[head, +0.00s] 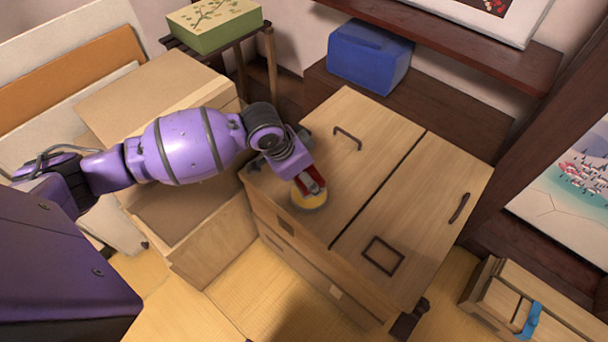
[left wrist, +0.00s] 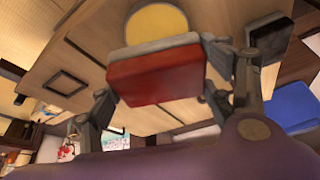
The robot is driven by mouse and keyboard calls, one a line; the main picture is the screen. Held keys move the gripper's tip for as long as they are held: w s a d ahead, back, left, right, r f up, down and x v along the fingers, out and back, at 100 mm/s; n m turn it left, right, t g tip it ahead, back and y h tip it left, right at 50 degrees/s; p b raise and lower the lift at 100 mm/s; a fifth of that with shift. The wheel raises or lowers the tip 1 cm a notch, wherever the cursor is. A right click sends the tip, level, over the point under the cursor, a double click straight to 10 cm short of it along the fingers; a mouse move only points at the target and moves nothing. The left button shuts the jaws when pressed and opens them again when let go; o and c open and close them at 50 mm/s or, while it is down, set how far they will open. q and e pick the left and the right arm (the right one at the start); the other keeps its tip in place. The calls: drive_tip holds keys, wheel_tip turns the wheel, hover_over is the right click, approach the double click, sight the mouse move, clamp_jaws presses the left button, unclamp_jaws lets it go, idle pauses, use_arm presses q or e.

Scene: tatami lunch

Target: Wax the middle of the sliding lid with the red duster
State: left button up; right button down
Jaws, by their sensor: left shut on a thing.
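My left gripper (head: 312,184) is shut on the red duster (left wrist: 157,77), a red block with a grey underside. In the head view the duster (head: 309,179) is low over the near left part of the chest top. A round yellow disc (head: 309,199) is just below the duster, and it also shows in the left wrist view (left wrist: 157,22); I cannot tell whether they touch. The chest top has two wooden panels split by a dark gap. The left panel (head: 370,130) has a dark handle; the right panel (head: 430,210) has a handle and a dark square outline (head: 383,256). My right gripper is not in view.
A blue box (head: 368,56) stands behind the chest, and a green box (head: 213,22) is on a small stand. A cardboard-coloured box (head: 215,245) is left of the chest. A wooden box with a blue strap (head: 528,318) is at lower right. The right panel is clear.

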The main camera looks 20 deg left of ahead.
use_arm(q)
drive_tip(key=shift+w+d+m, duration=0.2)
drive_tip(key=shift+w+m, duration=0.2)
drive_tip(key=shift+m, duration=0.1)
drive_tip(key=shift+w+d+r+m+h, duration=0.1)
drive_tip(key=shift+d+r+m+h, duration=0.1)
drive_tip(key=shift+m+h, duration=0.1)
drive_tip(key=shift+f+g, duration=0.1)
drive_tip(key=shift+g, duration=0.2)
drive_tip(key=shift+a+f+m+b, duration=0.2)
drive_tip(key=shift+f+m+b, duration=0.1)
drive_tip(key=shift+f+b, duration=0.05)
wheel_tip(320, 180, down, 3)
drive_tip(key=b, duration=0.3)
drive_tip(key=shift+d, duration=0.1)
drive_tip(key=shift+f+b, duration=0.75)
drive_tip(key=shift+b, duration=0.4)
drive_tip(key=shift+f+b, duration=0.45)
drive_tip(key=shift+b, duration=0.15)
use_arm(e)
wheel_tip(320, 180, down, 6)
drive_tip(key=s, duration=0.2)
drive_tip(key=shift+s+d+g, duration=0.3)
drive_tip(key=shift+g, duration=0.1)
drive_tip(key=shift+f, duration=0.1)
